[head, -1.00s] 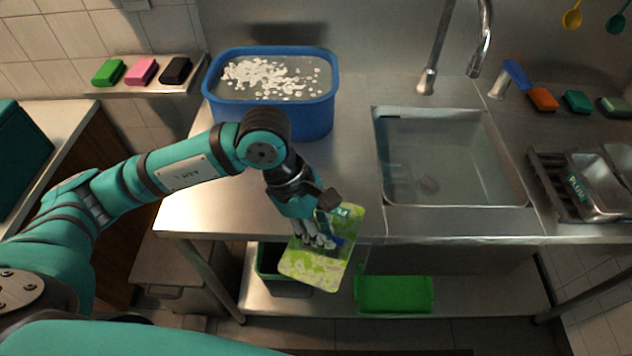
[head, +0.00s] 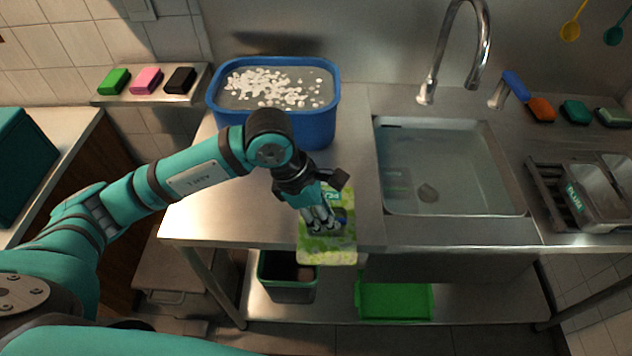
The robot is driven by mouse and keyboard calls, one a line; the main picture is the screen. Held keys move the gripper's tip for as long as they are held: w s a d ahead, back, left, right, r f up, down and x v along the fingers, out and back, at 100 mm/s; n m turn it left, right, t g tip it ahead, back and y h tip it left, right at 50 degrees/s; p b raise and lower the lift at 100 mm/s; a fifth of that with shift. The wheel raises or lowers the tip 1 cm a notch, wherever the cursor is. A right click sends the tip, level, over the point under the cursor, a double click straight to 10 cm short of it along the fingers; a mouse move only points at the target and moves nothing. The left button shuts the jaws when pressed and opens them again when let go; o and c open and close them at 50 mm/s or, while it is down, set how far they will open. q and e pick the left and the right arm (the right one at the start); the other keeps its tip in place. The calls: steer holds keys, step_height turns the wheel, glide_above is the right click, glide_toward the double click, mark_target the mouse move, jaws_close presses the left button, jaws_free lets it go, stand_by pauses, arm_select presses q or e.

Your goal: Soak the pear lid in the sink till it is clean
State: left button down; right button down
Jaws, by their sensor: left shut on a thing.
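My left gripper (head: 322,220) is shut on a flat lid with green and yellow blotches, the pear lid (head: 328,252). It holds the lid at the front edge of the steel counter, left of the sink. The gripper fingers hide part of the lid, and its label is mostly covered. The sink (head: 450,228) is to the right, with clear water in it and a dark round spot at its bottom. The lid is apart from the water. My right gripper is out of view.
A blue tub (head: 305,130) with white bits floating in water stands behind my left gripper. The faucet (head: 432,75) arches behind the sink. A rack (head: 545,185) with metal containers is right of the sink. A dark bin (head: 287,285) and green tray (head: 395,300) sit below.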

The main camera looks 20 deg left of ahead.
arm_select(q)
steer(key=w+a, duration=0.1)
steer(key=w, duration=0.1)
steer(key=w+a+p, duration=0.1)
steer(key=w, duration=0.2)
steer(key=w+a+p, duration=0.1)
steer(key=w+a, duration=0.1)
steer(key=w, duration=0.1)
steer(key=shift+w+a+f, duration=0.1)
steer(key=shift+f, duration=0.25)
steer(key=shift+w+a+f+p, duration=0.2)
steer(key=shift+w+f+p, duration=0.1)
steer(key=shift+f+p, duration=0.25)
steer(key=shift+w+a+f+p, duration=0.15)
steer(key=shift+w+f+p, duration=0.15)
steer(key=shift+f+p, duration=0.25)
steer(key=shift+f, duration=0.6)
steer(key=shift+f+b, duration=0.25)
steer(key=shift+b, duration=0.2)
steer(key=c, duration=1.3)
jaws_free()
steer(key=shift+r, duration=0.1)
steer(key=shift+c, duration=0.2)
